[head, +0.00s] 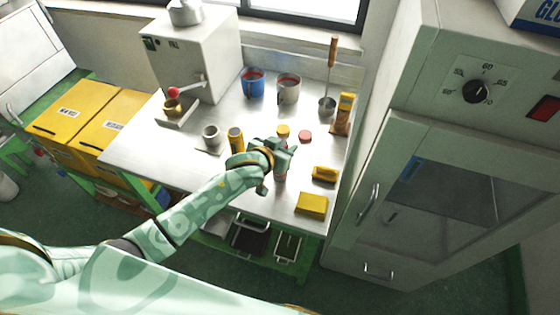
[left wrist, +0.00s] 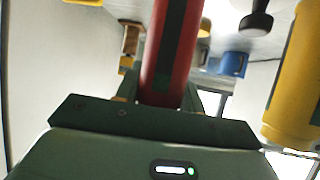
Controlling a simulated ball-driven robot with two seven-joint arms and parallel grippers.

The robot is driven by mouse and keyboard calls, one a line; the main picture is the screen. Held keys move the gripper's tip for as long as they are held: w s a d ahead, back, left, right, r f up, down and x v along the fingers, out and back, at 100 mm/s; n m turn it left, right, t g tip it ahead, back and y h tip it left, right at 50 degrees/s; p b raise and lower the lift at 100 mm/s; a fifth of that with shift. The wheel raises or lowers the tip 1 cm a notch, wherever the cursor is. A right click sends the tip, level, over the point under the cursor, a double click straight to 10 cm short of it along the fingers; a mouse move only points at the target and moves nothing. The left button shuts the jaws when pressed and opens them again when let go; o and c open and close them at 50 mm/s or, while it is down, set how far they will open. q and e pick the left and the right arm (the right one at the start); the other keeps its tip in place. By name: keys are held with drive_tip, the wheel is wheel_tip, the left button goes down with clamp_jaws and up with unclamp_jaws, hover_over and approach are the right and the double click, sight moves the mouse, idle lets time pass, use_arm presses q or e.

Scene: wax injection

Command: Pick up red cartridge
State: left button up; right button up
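The red cartridge (left wrist: 172,50), a red cylinder with a dark stripe, stands between the fingers of my left gripper (left wrist: 167,98) in the left wrist view. The fingers lie close along both its sides; I cannot tell whether they press on it. In the head view my left gripper (head: 279,158) is over the front middle of the metal table (head: 235,190). It hides most of the cartridge; a small reddish part (head: 281,176) shows below it. My right gripper is not in view.
A red-topped item (head: 305,137) is behind right. Yellow blocks (head: 311,205) lie at the right front. Blue (head: 254,86) and grey (head: 288,92) mugs stand behind. A cabinet (head: 420,190) bounds the right.

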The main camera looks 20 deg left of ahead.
use_arm(q)
clamp_jaws()
